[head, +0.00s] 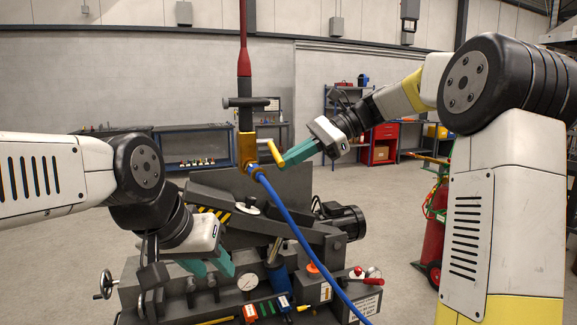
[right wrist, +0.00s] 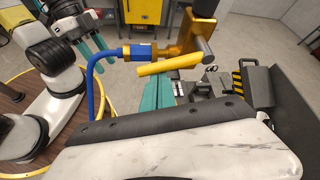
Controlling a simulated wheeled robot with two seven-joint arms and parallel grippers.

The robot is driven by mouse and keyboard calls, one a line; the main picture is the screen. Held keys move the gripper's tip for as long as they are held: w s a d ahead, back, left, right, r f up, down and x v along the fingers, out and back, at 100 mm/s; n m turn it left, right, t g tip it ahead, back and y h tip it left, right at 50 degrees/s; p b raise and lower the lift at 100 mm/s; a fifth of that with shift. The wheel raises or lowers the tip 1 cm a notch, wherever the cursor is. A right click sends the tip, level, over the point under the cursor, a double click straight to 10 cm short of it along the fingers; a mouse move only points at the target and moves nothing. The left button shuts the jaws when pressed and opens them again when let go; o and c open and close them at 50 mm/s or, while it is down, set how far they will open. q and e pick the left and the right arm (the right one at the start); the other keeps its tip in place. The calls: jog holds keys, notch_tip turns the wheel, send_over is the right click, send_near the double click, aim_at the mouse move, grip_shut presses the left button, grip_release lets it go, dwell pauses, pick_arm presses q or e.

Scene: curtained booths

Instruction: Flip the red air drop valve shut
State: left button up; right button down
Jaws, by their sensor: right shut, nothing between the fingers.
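A red air pipe (head: 243,62) hangs down from the top of the head view. At its lower end is a brass-yellow valve body (head: 246,148) with a yellow lever (head: 274,153); I see no red lever. In the right wrist view the lever (right wrist: 170,65) slants across just beyond my fingers. My right gripper (head: 284,161) is shut and empty, its teal tips close beside the lever; I cannot tell whether they touch. A blue hose (head: 286,217) runs from the valve's lower end. My left gripper (head: 212,266) is open and empty, low over the machine.
A dark machine (head: 180,290) with a gauge, handwheel and motor (head: 343,222) stands below the valve. A red gas cylinder (head: 436,220) is at the right. Workbenches and a red cabinet (head: 382,143) line the back wall. Open floor lies between.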

jog(key=shift+s+d+r+m+g, duration=0.1)
jog(key=shift+s+r+m+g, duration=0.1)
jog(key=shift+r, duration=0.35)
jog(key=shift+s+r+m+g, duration=0.1)
jog(key=shift+r+g, duration=0.1)
jog(key=shift+r, duration=0.55)
jog(key=w+d, duration=0.3)
jog(key=d, duration=0.5)
jog(key=shift+w+d+r, duration=0.25)
jog(key=shift+d+r, duration=0.15)
